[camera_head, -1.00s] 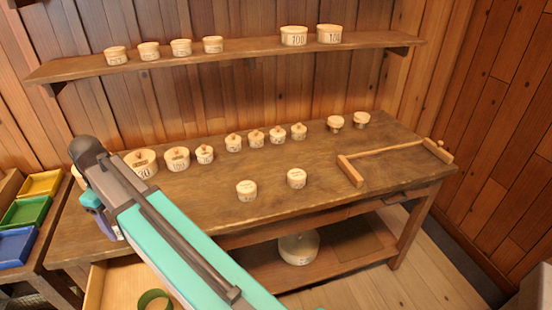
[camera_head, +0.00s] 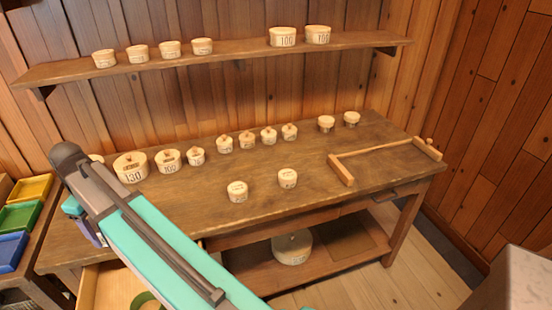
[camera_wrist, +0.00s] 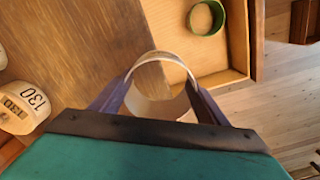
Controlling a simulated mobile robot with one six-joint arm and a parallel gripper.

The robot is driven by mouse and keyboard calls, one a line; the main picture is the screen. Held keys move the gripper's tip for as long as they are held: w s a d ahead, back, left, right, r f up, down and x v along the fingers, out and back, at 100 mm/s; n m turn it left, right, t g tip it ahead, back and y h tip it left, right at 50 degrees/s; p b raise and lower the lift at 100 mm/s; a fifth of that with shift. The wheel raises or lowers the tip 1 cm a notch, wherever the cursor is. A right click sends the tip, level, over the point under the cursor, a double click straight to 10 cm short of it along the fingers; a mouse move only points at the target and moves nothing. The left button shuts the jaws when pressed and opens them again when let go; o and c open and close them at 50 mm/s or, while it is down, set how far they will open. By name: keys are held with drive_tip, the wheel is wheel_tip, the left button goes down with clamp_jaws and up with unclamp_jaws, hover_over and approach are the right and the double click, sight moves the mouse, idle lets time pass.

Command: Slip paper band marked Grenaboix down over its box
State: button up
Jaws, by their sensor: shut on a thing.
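My gripper (camera_wrist: 158,88) is shut on a pale paper band (camera_wrist: 160,56), an open ring held between its purple fingers in the wrist view. In the head view, my arm hides the band and only part of the purple gripper (camera_head: 88,230) shows, above the table's left front. Round pale boxes with knobbed lids stand along the table, among them one marked 130 (camera_head: 130,170) and one marked 100 (camera_head: 168,161). The 130 box also shows left of my gripper in the wrist view (camera_wrist: 32,100). No name Grenaboix is legible on the band or any box.
Two low round boxes (camera_head: 237,192) (camera_head: 287,178) stand near the table's front. A wooden frame-like piece (camera_head: 342,170) lies at right. An open drawer (camera_wrist: 228,72) holding a green ring (camera_wrist: 206,17) is beside the gripper. A shelf (camera_head: 235,58) with boxes hangs behind.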

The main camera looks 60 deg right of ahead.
drive_tip(key=d+m+p, duration=0.2)
drive_tip(key=d+m, duration=0.2)
drive_tip(key=d, duration=1.3)
drive_tip(key=m+p, duration=0.6)
drive_tip(key=m, duration=0.4)
hover_over(288, 175)
drive_tip(key=shift+w+a+r, duration=0.2)
drive_tip(key=shift+w+a, duration=0.05)
drive_tip(key=shift+w, duration=0.15)
drive_tip(key=shift+s+d, duration=0.3)
drive_tip(key=shift+s, duration=0.1)
drive_tip(key=shift+f+b, duration=0.2)
drive_tip(key=shift+b, duration=0.1)
drive_tip(key=shift+f+b, duration=0.75)
drive_tip(key=shift+f, duration=0.6)
drive_tip(key=shift+w+f, duration=0.1)
drive_tip(key=shift+f, duration=1.25)
